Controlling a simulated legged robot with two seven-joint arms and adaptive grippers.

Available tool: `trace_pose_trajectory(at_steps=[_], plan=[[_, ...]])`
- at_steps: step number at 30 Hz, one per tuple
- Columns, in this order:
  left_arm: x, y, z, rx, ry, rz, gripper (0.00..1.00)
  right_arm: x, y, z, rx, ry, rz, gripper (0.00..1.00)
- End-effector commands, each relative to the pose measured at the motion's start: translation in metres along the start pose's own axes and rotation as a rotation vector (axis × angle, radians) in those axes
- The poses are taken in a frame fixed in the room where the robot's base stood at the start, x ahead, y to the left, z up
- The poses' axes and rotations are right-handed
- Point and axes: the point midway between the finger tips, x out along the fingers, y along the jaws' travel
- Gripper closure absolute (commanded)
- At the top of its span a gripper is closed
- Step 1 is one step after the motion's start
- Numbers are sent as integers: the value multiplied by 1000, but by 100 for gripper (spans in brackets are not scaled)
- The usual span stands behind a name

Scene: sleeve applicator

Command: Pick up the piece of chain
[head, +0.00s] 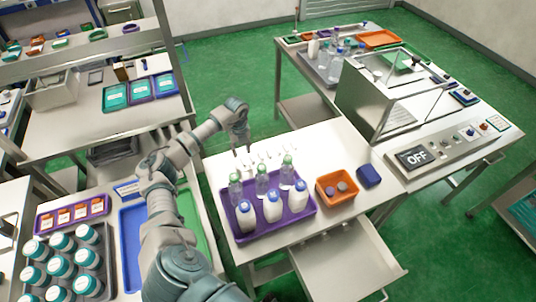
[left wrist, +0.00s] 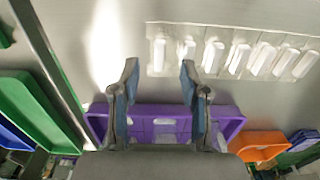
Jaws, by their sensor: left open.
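What looks like the piece of chain (left wrist: 235,52) is a row of several white capsule-like pieces joined in a clear strip. It lies on the pale table surface, at the upper right of the left wrist view. In the head view the row (head: 272,158) is small and pale behind the bottles. My left gripper (head: 242,150) points down above the table near the row's left end. In the left wrist view its two fingers (left wrist: 158,75) are apart with nothing between them, and the strip starts ahead and to the right. My right gripper is not in view.
A purple tray (head: 234,237) with several bottles stands in front of the strip. An orange bin (head: 326,199) and a dark blue box (head: 368,176) are right of it. A clear-sided machine with a control panel (head: 446,151) reading OFF stands further right.

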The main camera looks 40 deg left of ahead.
Motion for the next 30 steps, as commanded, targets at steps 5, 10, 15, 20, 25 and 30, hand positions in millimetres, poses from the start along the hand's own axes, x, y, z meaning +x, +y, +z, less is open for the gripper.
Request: trace_pose_trajectory(at_steps=[5, 10, 15, 20, 25, 30], plan=[[14, 0, -5, 2, 0, 3, 55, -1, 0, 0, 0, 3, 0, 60], [42, 2, -5, 0, 0, 3, 55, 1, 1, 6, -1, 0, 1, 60], [56, 3, -2, 1, 2, 0, 55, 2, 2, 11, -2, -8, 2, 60], [56, 4, -2, 1, 2, 0, 55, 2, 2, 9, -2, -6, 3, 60], [57, 4, -2, 1, 2, 2, 89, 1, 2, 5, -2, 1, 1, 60], [57, 2, -3, 2, 2, 3, 100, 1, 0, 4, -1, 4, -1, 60]])
